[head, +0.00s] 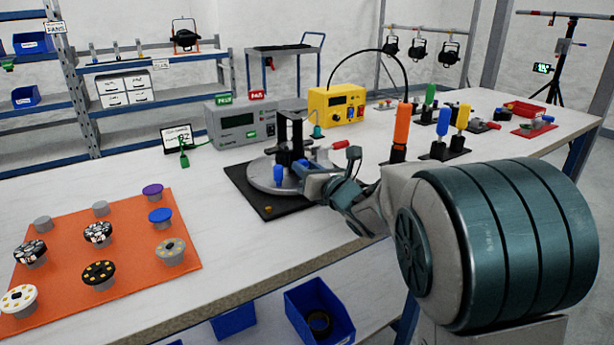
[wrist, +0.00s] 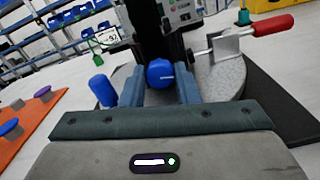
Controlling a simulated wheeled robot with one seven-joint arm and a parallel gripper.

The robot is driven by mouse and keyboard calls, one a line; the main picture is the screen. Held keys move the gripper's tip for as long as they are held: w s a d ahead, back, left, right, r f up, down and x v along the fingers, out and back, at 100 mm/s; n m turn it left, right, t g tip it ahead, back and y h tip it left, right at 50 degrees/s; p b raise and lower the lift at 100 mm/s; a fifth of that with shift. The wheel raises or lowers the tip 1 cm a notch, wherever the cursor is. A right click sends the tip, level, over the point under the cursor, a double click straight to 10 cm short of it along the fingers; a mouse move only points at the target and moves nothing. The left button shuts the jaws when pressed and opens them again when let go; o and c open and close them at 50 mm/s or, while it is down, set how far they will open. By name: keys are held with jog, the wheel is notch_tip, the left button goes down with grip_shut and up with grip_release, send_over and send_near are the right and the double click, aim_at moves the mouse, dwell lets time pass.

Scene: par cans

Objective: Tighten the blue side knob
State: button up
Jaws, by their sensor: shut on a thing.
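The blue side knob (wrist: 160,73) sits between the two fingers of my gripper (wrist: 161,88) in the wrist view, on the near side of a dark upright fixture (wrist: 150,25). My gripper is shut on it. In the head view my gripper (head: 309,174) reaches the fixture (head: 290,135) from the right, and I cannot clearly make out the knob there. The fixture stands on a round grey plate (head: 262,180) on a black base (head: 243,190). A separate upright blue handle (head: 278,174) stands on the plate's near side; it also shows left of my fingers in the wrist view (wrist: 103,90).
A grey meter box (head: 240,122) and a yellow box (head: 337,105) stand behind. Orange, blue and yellow upright handles (head: 402,125) stand to the right. An orange mat (head: 125,245) with several knobs lies left.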

jog(key=shift+m+b, duration=0.6)
jog(key=shift+m, duration=0.6)
jog(key=o, duration=1)
jog(key=shift+s+d, duration=0.1)
jog(key=p+v, duration=0.1)
jog(key=v, duration=1.2)
jog(key=shift+s+d, duration=0.2)
